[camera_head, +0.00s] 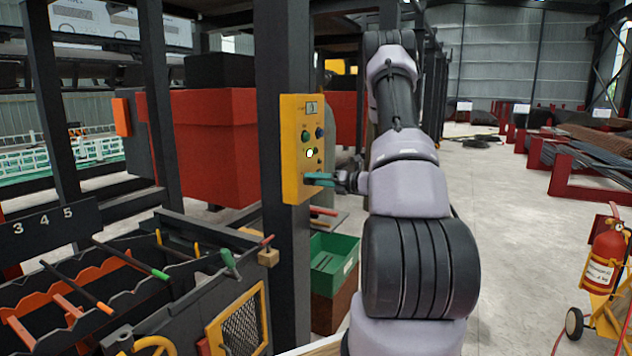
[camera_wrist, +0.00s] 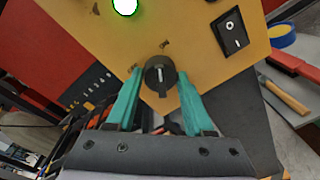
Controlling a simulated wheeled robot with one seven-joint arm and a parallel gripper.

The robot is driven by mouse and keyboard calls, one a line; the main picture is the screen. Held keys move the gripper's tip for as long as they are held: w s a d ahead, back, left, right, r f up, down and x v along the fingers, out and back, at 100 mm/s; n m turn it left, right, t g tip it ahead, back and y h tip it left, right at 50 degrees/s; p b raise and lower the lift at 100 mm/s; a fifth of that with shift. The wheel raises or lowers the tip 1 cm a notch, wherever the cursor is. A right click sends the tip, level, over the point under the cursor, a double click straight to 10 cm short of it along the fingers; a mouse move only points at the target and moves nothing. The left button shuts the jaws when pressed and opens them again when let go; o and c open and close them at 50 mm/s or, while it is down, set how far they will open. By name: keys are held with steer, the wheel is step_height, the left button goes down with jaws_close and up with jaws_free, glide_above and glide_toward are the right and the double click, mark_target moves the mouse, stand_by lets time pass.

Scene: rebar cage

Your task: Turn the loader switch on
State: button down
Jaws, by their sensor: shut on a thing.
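A yellow control panel (camera_head: 291,130) is fixed to a dark post in the head view. In the wrist view a black rotary switch (camera_wrist: 160,74) with a pale pointer line sits near the panel's lower corner. Its pointer is close to upright in that picture, with small marks around it. My gripper (camera_head: 314,178) is at the lower part of the panel. In the wrist view its teal fingers (camera_wrist: 160,82) stand on both sides of the rotary switch and are shut on it. The switch is hidden by my gripper in the head view.
A lit lamp (camera_wrist: 125,5) and a black rocker switch (camera_wrist: 231,32) are on the panel near the rotary switch. A green crate (camera_head: 333,262) is below. A fire extinguisher (camera_head: 605,255) stands at right. Open floor lies right of my arm.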

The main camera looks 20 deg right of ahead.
steer(key=shift+m, duration=1.2)
steer(key=shift+d, duration=0.1)
steer(key=shift+c, duration=1.4)
jaws_free()
steer(key=v, duration=1)
steer(key=shift+s+d, duration=0.25)
steer(key=shift+d, duration=0.05)
steer(key=shift+r, duration=0.1)
